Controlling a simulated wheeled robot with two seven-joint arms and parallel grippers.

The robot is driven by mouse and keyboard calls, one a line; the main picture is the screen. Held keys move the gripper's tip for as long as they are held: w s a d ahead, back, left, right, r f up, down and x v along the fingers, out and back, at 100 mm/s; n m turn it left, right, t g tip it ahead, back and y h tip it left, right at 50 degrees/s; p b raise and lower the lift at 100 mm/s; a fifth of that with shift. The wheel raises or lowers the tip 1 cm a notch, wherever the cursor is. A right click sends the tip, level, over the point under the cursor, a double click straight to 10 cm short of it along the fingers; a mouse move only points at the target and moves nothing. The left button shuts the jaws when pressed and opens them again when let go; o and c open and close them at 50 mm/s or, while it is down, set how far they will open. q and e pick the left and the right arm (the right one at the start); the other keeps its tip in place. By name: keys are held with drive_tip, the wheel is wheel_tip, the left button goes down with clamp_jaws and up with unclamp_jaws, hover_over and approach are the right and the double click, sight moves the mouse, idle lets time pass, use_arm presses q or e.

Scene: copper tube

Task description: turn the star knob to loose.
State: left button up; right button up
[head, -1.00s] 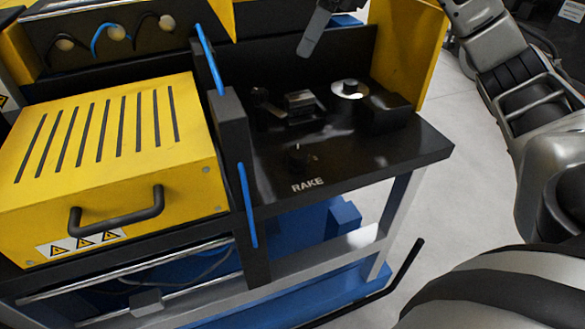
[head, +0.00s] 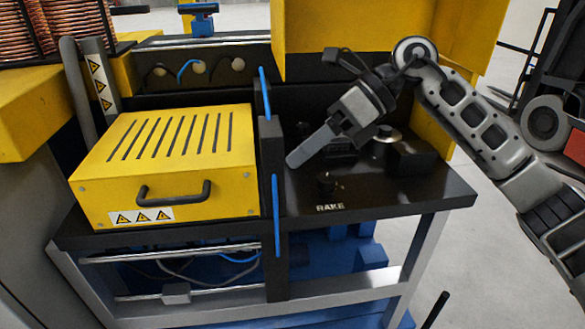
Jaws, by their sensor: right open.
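A small dark knob (head: 327,182), which looks like the star knob, stands on the black bench top just behind the white RAKE lettering (head: 330,208). Its lobes are too dark and small to make out. My right gripper (head: 299,158) reaches in from the right. Its long grey fingers point down and left, above the bench and a little up and left of the knob in the picture. The gripper is open, holds nothing, and appears apart from the knob. The fingers overlap in this view, so the gap between them is hard to see. My left gripper is not in view.
A yellow slotted cover (head: 165,150) with a black handle stands left of a dark upright post (head: 272,165) with blue levers. Behind the knob are a dark block and a silver disc (head: 387,136). Yellow panels (head: 370,40) close the back. The bench front right is clear.

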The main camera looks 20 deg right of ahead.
drive_tip(key=shift+s+a+f+m+g+y, duration=0.1)
drive_tip(key=shift+s+a+y, duration=0.15)
drive_tip(key=shift+a+y, duration=0.3)
drive_tip(key=shift+s+a+f+m+g+y, duration=0.15)
drive_tip(key=shift+s+a+y, duration=0.15)
drive_tip(key=shift+a, duration=0.45)
drive_tip(key=shift+s+a+f+m+g+y, duration=0.1)
drive_tip(key=shift+s+a+y, duration=0.1)
drive_tip(key=shift+a+y, duration=0.35)
